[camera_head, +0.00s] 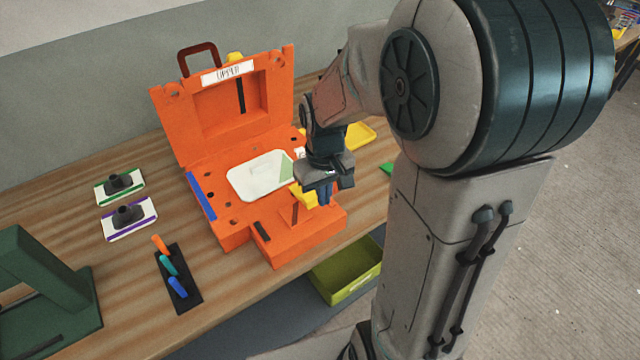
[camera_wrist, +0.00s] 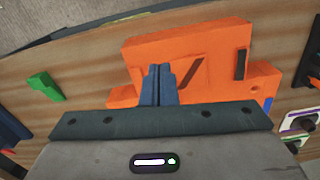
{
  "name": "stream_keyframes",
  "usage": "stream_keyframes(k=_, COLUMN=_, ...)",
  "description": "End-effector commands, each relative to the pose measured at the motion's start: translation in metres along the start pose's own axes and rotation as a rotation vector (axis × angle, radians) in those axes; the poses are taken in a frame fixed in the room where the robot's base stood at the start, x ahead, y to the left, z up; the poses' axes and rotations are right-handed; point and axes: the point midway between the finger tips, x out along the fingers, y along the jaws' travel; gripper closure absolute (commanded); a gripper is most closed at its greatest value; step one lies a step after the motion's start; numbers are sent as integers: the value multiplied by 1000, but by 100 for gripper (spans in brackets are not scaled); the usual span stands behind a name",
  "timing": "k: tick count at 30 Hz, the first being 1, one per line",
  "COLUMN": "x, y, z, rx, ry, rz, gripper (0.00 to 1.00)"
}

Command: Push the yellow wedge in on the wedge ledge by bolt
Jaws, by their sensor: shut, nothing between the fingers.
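The yellow wedge (camera_head: 303,195) shows in the head view at the front right of the orange mould (camera_head: 235,222), beside the white basin. My gripper partly covers it, so I cannot tell how far in it sits. My gripper (camera_head: 325,198) is shut and empty, pointing down just to the right of the wedge. Whether it touches the wedge is unclear. In the wrist view the closed blue-grey fingers (camera_wrist: 157,84) stand over the near edge of the orange mould (camera_wrist: 190,62); no yellow wedge shows there. The ledge and bolt are not clearly distinguishable behind the gripper.
A white basin (camera_head: 258,177) lies in the mould, with the upright orange lid (camera_head: 186,130) behind. A green piece (camera_head: 387,168) and a yellow tray (camera_head: 360,135) lie right. A dark holder (camera_head: 184,296) and a green stand (camera_head: 40,275) occupy the left. A lime bin (camera_head: 345,275) sits below the table edge.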

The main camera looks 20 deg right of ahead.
Motion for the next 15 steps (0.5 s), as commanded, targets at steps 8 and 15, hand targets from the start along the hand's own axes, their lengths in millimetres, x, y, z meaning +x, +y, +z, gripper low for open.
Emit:
stream_keyframes(k=8, x=58, y=0, z=1, rx=1, ry=-6, rz=-1, gripper=100)
stream_keyframes(k=15, x=72, y=0, z=-20, rx=-1, ry=0, rz=0, gripper=100)
